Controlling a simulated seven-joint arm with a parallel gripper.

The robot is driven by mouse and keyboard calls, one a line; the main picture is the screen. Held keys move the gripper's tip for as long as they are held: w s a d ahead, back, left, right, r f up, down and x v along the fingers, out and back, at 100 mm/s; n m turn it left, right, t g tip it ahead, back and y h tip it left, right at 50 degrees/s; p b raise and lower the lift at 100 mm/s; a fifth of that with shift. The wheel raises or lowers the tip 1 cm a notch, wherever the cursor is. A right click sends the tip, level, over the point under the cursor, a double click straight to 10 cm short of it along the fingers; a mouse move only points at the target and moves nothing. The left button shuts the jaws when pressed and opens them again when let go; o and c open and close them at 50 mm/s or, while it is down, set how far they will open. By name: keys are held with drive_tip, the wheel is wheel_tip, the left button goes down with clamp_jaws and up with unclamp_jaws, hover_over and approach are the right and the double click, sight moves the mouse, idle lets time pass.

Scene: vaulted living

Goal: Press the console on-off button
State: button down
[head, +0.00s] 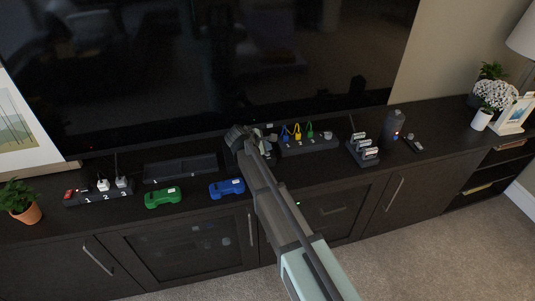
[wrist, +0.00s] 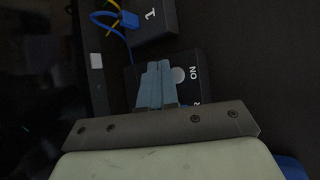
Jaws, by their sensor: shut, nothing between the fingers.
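In the wrist view, a black box, which looks like the console (wrist: 196,88), carries a white "ON" mark with a round grey button (wrist: 179,75) beside it. My gripper (wrist: 158,66) is shut and empty, its light blue fingers just left of the button and over the box. I cannot tell whether the fingertips touch the box. In the head view my gripper (head: 240,135) is above the cabinet top in front of the TV, and my arm hides most of the box and its button.
Right of my gripper is a black cable box (head: 310,145) with blue, yellow and green cables. Green (head: 162,197) and blue (head: 227,188) car-shaped things, a power strip (head: 98,193), a card stand (head: 363,151) and a dark cylinder (head: 393,124) stand on the cabinet. The TV (head: 210,70) rises close behind.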

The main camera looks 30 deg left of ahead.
drive_tip(key=shift+r, duration=0.2)
wheel_tip(320, 180, up, 6)
drive_tip(key=shift+f, duration=0.1)
idle(0.8)
